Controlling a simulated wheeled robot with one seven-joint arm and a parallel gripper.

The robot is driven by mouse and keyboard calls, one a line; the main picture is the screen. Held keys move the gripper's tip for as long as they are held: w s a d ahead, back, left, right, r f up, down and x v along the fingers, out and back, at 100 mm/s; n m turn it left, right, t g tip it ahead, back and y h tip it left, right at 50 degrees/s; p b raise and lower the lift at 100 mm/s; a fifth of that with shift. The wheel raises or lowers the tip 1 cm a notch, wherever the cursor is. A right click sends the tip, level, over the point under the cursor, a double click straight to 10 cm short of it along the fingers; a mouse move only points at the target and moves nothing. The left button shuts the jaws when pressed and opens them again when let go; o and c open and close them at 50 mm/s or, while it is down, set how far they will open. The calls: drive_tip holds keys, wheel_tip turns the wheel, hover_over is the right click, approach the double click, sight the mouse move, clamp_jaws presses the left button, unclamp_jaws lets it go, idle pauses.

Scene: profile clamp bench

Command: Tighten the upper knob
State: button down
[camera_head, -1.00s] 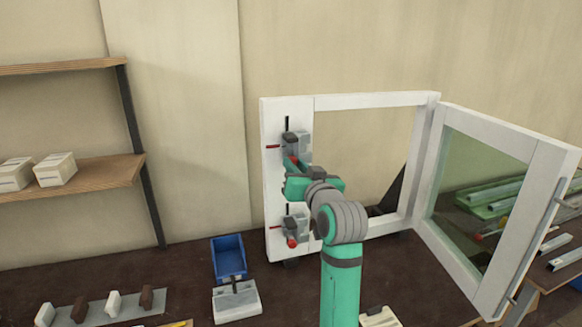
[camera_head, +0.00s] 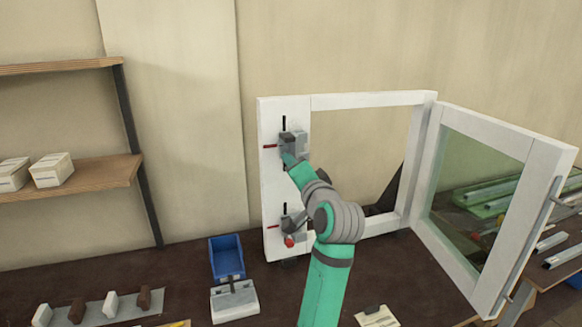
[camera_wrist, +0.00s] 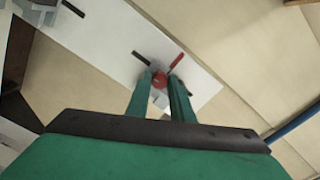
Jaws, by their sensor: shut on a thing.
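The upper clamp (camera_head: 290,142) is a grey block on the left post of the white frame, with a black bar and a red pin beside it. Its red knob (camera_wrist: 159,80) shows in the wrist view between my fingertips. My gripper (camera_wrist: 162,84) is shut on this knob; in the head view my green wrist reaches up to the clamp and hides the knob. The lower clamp (camera_head: 290,222) sits below on the same post, with its red knob (camera_head: 289,241) in view.
The white frame (camera_head: 370,99) has a glazed door (camera_head: 475,190) swung open to the right. A blue bin (camera_head: 227,257) and a grey-white block (camera_head: 235,302) stand on the dark bench (camera_head: 190,275) at the left. Shelves with boxes (camera_head: 52,170) are farther left.

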drive_tip(key=shift+w+m, duration=0.1)
drive_tip(key=shift+m, duration=0.6)
drive_tip(key=shift+d+f, duration=0.1)
drive_tip(key=shift+d, duration=0.1)
drive_tip(key=c, duration=1.6)
unclamp_jaws()
drive_tip(key=shift+o, duration=0.2)
drive_tip(key=v, duration=1.1)
drive_tip(key=shift+a, duration=0.15)
